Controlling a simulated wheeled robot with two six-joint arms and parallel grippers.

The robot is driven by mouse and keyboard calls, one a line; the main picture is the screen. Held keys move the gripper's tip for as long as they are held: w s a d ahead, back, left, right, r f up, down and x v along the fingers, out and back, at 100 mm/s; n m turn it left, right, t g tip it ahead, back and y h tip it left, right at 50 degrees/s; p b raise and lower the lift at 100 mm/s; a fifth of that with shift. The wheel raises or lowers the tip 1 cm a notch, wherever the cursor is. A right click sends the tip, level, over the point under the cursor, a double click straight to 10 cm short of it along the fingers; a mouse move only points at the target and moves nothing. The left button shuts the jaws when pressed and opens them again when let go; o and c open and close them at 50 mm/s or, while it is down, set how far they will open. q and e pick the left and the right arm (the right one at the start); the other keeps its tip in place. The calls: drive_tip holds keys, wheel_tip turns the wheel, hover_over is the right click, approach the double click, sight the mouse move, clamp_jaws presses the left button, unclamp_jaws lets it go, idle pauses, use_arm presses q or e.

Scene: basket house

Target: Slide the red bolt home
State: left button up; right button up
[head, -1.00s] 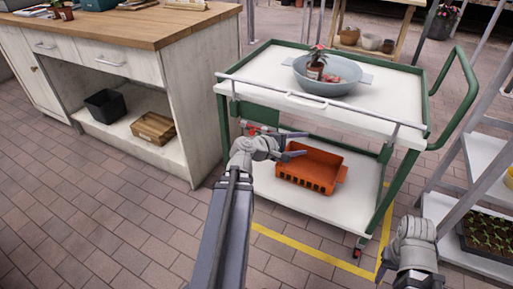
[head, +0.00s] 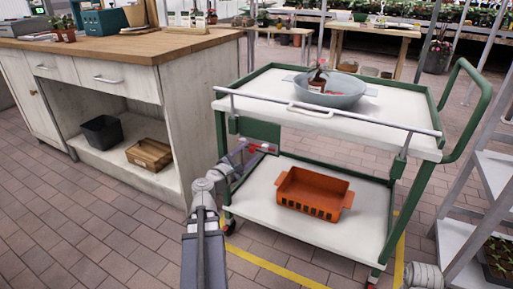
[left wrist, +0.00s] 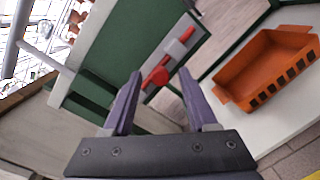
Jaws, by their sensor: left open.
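The red bolt (head: 266,147) is on the green panel at the left end of the cart, between its two shelves. In the left wrist view the bolt (left wrist: 159,75) is a red rod with a rounded red knob, passing through a grey bracket (left wrist: 178,47). My left gripper (head: 243,156) is beside the panel. In the left wrist view its fingers (left wrist: 160,78) are open and empty, with the knob showing between and beyond the tips. I cannot tell the exact gap to it. My right gripper is outside the picture; only part of my right arm shows.
The cart (head: 335,122) has green posts and carries a grey bowl (head: 330,90) on top and an orange crate (head: 312,194) below. A wooden-topped cabinet (head: 195,110) stands at the left, a shelf rack (head: 490,180) at the right. Brick floor lies open in front.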

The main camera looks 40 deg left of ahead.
sight(256, 145)
use_arm(q)
drive_tip(key=shift+w+a, duration=0.2)
drive_tip(key=shift+w, duration=1.1)
drive_tip(key=shift+w+a, duration=0.15)
drive_tip(key=shift+w, duration=1.1)
drive_tip(key=shift+c, duration=0.2)
clamp_jaws()
